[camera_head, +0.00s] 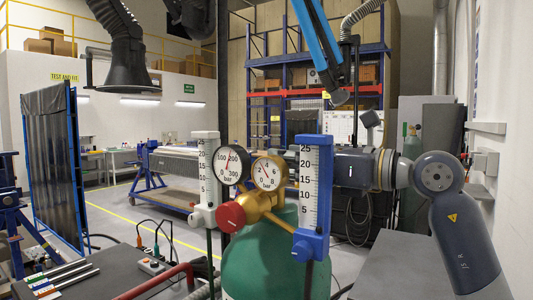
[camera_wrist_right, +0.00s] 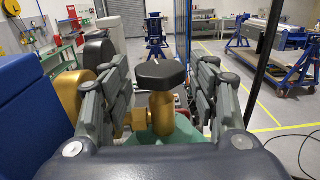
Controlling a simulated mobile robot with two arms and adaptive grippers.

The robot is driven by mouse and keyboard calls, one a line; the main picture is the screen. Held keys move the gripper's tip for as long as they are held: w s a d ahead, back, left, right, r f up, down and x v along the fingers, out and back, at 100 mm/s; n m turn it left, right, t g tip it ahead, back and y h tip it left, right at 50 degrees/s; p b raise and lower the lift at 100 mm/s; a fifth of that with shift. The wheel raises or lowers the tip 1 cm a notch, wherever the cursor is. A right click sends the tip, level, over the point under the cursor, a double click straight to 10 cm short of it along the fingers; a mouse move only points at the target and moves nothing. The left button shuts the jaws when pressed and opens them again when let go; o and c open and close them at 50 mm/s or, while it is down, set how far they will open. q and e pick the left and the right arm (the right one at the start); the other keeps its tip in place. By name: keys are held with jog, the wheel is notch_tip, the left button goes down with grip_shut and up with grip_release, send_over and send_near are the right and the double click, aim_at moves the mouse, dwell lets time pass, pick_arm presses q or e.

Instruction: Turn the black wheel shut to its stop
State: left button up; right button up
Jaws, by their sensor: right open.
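The black wheel (camera_wrist_right: 160,72) is a dark, flat-topped, many-sided knob on a brass valve stem (camera_wrist_right: 161,108) in the right wrist view. My right gripper (camera_wrist_right: 157,80) is open, with one finger on each side of the wheel and a visible gap at both sides. In the head view my right arm comes in from the right, and its gripper is mostly hidden behind the blue scale and the gauges. The wheel cannot be made out there. The brass regulator (camera_head: 262,203) sits on the green cylinder (camera_head: 275,262). My left gripper is not in view.
Two round gauges (camera_head: 268,174), a red knob (camera_head: 231,216), a white scale post (camera_head: 205,178) and a blue scale post (camera_head: 314,190) crowd the regulator. A dark table (camera_head: 115,275) with a switch box (camera_head: 152,266) stands at left. A grey surface (camera_head: 395,265) lies at right.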

jog(key=p+x, duration=0.2)
jog(key=x, duration=0.4)
jog(key=shift+w+a+r, duration=0.1)
jog(key=shift+a+r, duration=0.05)
jog(key=shift+a, duration=0.05)
jog(key=shift+w+a+p, duration=0.35)
jog(key=shift+a+p, duration=0.1)
jog(key=shift+f, duration=0.2)
jog(key=c, duration=0.9)
jog(key=shift+w, duration=0.1)
jog(key=shift+c, duration=0.3)
jog(key=shift+w+a+f, duration=0.1)
jog(key=shift+a+f, duration=0.05)
jog(key=shift+f, duration=0.05)
jog(key=shift+c, duration=0.8)
